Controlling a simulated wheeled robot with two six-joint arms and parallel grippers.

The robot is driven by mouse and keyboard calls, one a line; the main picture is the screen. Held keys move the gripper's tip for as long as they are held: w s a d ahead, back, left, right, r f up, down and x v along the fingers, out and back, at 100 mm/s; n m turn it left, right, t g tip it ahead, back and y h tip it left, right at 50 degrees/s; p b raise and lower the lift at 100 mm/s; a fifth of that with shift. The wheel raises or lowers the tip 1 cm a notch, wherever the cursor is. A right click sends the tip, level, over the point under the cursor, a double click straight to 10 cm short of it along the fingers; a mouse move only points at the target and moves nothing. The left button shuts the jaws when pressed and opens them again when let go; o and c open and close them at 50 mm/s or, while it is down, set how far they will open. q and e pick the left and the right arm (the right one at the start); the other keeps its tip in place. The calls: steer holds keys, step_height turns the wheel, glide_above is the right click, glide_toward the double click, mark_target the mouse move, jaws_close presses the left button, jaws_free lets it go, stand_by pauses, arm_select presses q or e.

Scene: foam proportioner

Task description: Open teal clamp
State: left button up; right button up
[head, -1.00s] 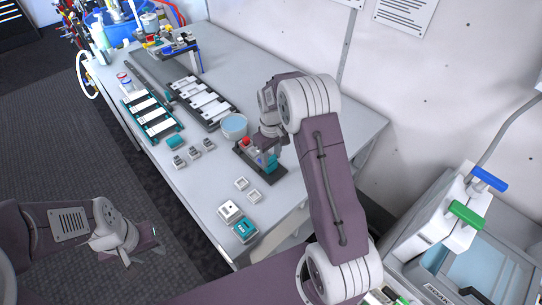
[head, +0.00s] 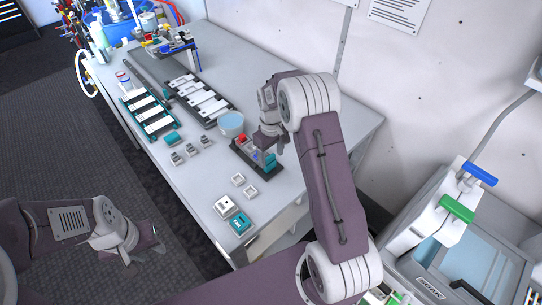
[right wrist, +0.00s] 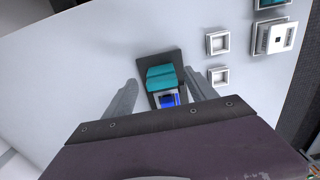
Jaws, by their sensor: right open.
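The teal clamp (head: 270,161) sits on a dark base plate (head: 240,150) on the table, partly covered by my right gripper in the head view. In the right wrist view the teal clamp (right wrist: 161,78) lies between the two fingers, with a blue part (right wrist: 168,100) just below it. My right gripper (right wrist: 162,88) is open, with a gap visible on both sides of the clamp. In the head view my right gripper (head: 270,146) is just above the clamp. My left gripper (head: 148,250) is away from the table at lower left; its jaw opening is unclear.
A red knob (head: 242,139) stands on the same base plate. A light-blue bowl (head: 231,122) is close behind it. Small white square pieces (head: 238,179), a white box (head: 225,206) and a teal box (head: 239,223) lie towards the table's front. Racks of white strips (head: 198,100) lie further back.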

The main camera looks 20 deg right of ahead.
mark_target(270, 158)
step_height(270, 158, up, 9)
steer(key=shift+f+b, duration=0.2)
steer(key=shift+b, duration=0.2)
steer(key=s+a+r, duration=0.2)
steer(key=s+a, duration=0.3)
steer(key=s, duration=0.5)
steer(key=s+f+m+t, duration=0.1)
steer(key=s+f+m, duration=0.3)
steer(key=s, duration=0.5)
step_height(270, 158, down, 3)
steer(key=shift+s+a+r, duration=0.2)
steer(key=shift+s+a, duration=0.1)
steer(key=shift+a, duration=0.1)
stand_by(0.7)
